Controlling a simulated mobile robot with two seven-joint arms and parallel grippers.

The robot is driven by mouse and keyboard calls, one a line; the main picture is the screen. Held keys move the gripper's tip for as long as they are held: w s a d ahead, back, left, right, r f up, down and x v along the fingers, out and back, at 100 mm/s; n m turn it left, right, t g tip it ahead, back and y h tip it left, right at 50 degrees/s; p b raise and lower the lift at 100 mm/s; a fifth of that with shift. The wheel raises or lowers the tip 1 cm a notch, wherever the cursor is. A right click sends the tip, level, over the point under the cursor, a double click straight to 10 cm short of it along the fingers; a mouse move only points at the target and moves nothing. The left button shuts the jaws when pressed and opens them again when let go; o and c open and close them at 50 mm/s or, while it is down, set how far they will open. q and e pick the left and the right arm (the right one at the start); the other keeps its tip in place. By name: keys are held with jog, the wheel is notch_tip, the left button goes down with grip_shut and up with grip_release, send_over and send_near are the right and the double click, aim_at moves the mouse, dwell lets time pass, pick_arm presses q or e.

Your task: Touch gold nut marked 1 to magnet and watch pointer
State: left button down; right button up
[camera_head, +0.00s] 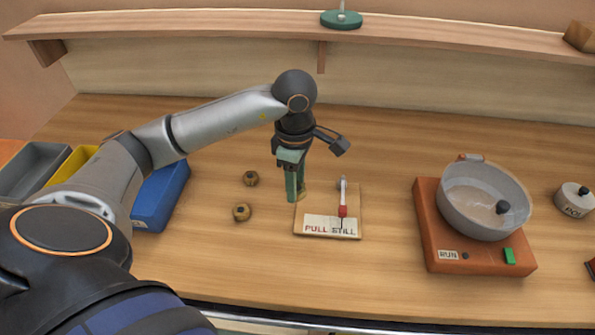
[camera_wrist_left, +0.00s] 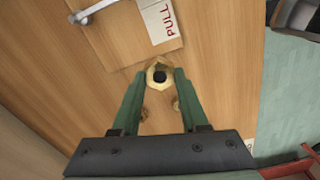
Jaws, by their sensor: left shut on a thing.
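My left gripper (camera_head: 295,192) points down at the left edge of a small wooden board (camera_head: 302,216). In the left wrist view its green fingers are shut on a gold nut (camera_wrist_left: 160,64) with a dark centre; any number on it is not readable. The board carries a white card reading PULL and STILL (camera_head: 330,227) and a pointer (camera_head: 342,210) with a grey arm and red end. The pointer's tip is over the card's right half, by STILL. I cannot make out a separate magnet, nor whether the nut touches the board. My right gripper is out of view.
Two other nuts, one farther back (camera_head: 251,178) and one nearer (camera_head: 242,212), lie left of the board. A blue bin (camera_head: 160,197) stands farther left. A glass bowl (camera_head: 485,205) sits on a red-brown base marked RUN (camera_head: 430,235) at right. Bare wood separates board and base.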

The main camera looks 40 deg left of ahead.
pick_arm(q)
jog(key=f+b, duration=0.1)
jog(key=w+d+f+b, duration=0.1)
jog(key=f, duration=0.1)
jog(key=d+f+b, duration=0.1)
jog(key=f, duration=0.1)
jog(key=shift+w+d+f, duration=0.1)
jog(key=shift+w+f, duration=0.1)
jog(key=shift+f, duration=0.05)
jog(key=shift+w+d+f, duration=0.15)
jog(key=shift+d, duration=0.05)
jog(key=shift+w+d, duration=0.35)
jog(key=shift+d, duration=0.25)
jog(key=shift+w+d, duration=0.35)
jog(key=shift+d, duration=0.2)
jog(key=shift+w+d+b, duration=0.35)
jog(key=shift+d+b, duration=0.05)
jog(key=shift+d, duration=0.2)
jog(key=shift+a, duration=0.1)
dwell(0.7)
jog(key=shift+s+a+b, duration=0.2)
jog(key=shift+s+a, duration=0.25)
jog(key=shift+a, duration=0.25)
jog(key=shift+s+a+b, duration=0.15)
jog(key=shift+s+a, duration=0.3)
jog(key=shift+a, duration=0.25)
dwell(1.0)
